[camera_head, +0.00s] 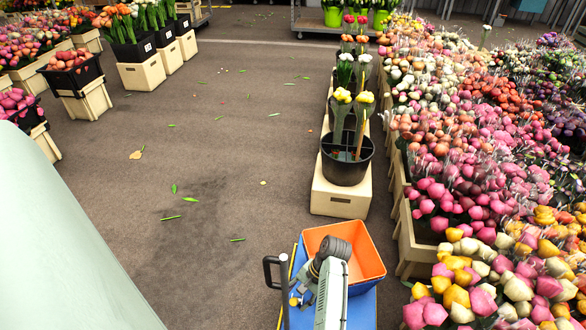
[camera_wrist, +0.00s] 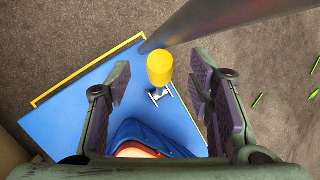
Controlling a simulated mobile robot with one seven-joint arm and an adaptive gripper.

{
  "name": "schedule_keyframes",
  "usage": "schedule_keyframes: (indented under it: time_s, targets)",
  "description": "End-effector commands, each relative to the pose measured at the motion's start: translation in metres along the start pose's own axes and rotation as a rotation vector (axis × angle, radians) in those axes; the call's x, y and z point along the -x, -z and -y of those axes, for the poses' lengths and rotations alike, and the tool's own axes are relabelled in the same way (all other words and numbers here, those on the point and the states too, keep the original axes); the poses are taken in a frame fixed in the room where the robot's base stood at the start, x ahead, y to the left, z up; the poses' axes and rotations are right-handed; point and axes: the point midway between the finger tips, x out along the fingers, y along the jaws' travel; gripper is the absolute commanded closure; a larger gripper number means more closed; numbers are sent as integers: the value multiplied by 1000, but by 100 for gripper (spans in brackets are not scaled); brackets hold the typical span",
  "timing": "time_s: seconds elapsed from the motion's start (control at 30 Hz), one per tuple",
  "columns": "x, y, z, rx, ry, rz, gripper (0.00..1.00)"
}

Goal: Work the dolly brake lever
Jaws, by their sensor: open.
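The dolly brake lever has a yellow cylindrical grip (camera_wrist: 160,68) on a small metal bracket, standing on the blue dolly deck (camera_wrist: 85,105). My gripper (camera_wrist: 162,85) is open, with one finger to the left of the yellow grip and one to the right. There are visible gaps on both sides; whether the fingers reach down level with the grip I cannot tell. In the head view my arm reaches over the dolly deck (camera_head: 362,310) at bottom centre, and a bit of yellow shows beside my gripper (camera_head: 302,287). Most of the lever is hidden there.
A dark dolly handle (camera_head: 269,272) rises on the left; its post (camera_wrist: 225,18) passes close behind the lever. An orange-lined blue bin (camera_head: 365,250) sits on the deck. Beyond stands a black bucket (camera_head: 345,170) on a wooden crate.

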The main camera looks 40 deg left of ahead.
Motion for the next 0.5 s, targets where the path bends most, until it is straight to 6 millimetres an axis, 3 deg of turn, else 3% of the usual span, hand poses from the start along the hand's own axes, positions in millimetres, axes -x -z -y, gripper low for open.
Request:
schedule_keyframes:
  time_s: [0.2,0.5]
  targets:
    - [-28,0,0,1,-1,0,52]
    - [-35,0,0,1,1,-2,52]
